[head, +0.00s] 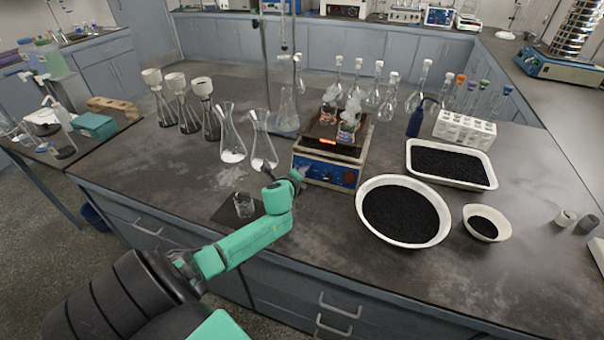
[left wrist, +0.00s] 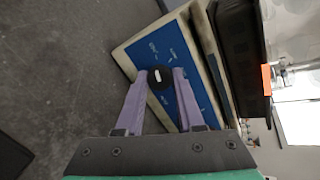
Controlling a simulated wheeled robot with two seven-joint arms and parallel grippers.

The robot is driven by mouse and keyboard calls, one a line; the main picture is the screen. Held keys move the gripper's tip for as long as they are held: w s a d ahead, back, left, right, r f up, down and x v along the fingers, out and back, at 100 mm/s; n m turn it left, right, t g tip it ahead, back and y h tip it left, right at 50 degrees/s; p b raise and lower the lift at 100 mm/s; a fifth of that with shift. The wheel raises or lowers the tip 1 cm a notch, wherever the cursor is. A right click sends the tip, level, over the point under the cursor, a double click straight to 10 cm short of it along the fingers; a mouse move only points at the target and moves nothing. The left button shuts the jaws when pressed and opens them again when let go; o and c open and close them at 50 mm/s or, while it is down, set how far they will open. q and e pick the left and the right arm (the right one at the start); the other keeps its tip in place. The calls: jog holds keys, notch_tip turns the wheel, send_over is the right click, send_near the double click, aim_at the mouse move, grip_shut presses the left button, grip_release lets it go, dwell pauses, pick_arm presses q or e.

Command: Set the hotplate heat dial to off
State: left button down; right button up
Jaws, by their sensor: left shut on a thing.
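The hotplate (head: 341,177) stands on the bench with a blue front panel, and its top glows orange under small beakers (head: 347,127) with whitish vapour above them. In the left wrist view the blue panel (left wrist: 190,100) fills the middle, with a round black heat dial (left wrist: 160,78) bearing a white mark. My left gripper (left wrist: 161,76) has its two purple fingers closed on either side of the dial. In the head view my left gripper (head: 298,177) is at the left part of the panel and hides the dial there. My right gripper is not in view.
Two conical flasks (head: 232,140) stand left of the hotplate, and a small beaker (head: 243,205) sits on a dark mat by my left arm. A large white bowl of black grains (head: 403,239) is close on the right. A filled white tray (head: 490,177) lies beyond it.

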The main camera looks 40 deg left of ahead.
pick_arm(q)
jog(key=c, duration=0.5)
grip_release()
jog(key=p+v, duration=0.1)
jog(key=v, duration=1.3)
jog(key=shift+s+r, duration=0.2)
